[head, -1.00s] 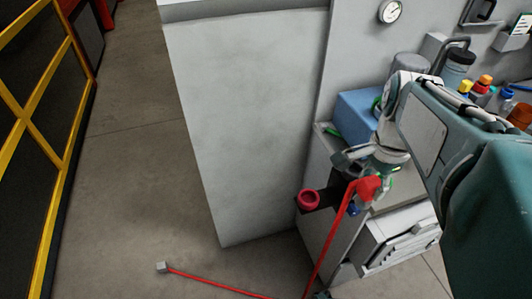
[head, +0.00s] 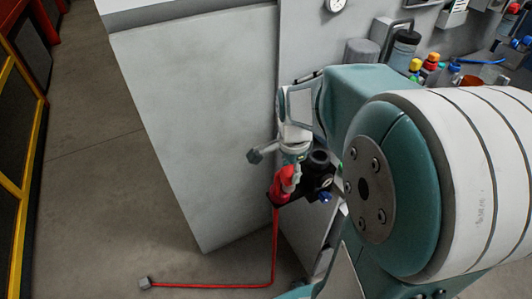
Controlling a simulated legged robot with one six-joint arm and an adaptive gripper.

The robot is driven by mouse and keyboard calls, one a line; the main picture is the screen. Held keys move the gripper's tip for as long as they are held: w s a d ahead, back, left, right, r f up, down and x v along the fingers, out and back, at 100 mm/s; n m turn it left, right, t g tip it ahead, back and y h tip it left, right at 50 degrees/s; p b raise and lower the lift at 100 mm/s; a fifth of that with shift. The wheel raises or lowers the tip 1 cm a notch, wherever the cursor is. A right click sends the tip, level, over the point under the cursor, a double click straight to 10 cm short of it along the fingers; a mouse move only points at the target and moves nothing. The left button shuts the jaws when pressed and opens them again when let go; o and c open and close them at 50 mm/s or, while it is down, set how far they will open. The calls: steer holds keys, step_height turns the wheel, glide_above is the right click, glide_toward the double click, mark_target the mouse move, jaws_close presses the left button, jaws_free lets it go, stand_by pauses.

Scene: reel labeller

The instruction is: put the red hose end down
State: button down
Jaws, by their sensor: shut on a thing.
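The red hose end (head: 287,176) is in my gripper (head: 291,165), in the middle of the head view. My gripper points down and is shut on it; the fingers are small and partly hidden. The hose end is at the left side of a black holder (head: 312,185) on the side of the bench, where a red ring showed earlier. Red also shows just below it, and I cannot tell whether the hose end sits in the ring or just above it. The red hose (head: 275,245) hangs straight down from there to the floor.
The hose runs left along the floor to a small grey block (head: 145,283). A large pale cabinet (head: 195,130) stands behind and left of the holder. A yellow-framed fence (head: 15,190) is at the far left. Bottles (head: 405,50) stand on the bench at the upper right.

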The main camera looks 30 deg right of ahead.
steer(key=w+f, duration=0.1)
steer(key=f, duration=0.1)
steer(key=w+f, duration=0.1)
steer(key=f, duration=0.1)
steer(key=w+f, duration=0.1)
steer(key=f, duration=0.2)
steer(key=shift+w+f, duration=0.1)
steer(key=shift+w, duration=0.1)
steer(key=shift+a, duration=0.4)
steer(key=shift+c, duration=1)
jaws_free()
steer(key=shift+d, duration=0.15)
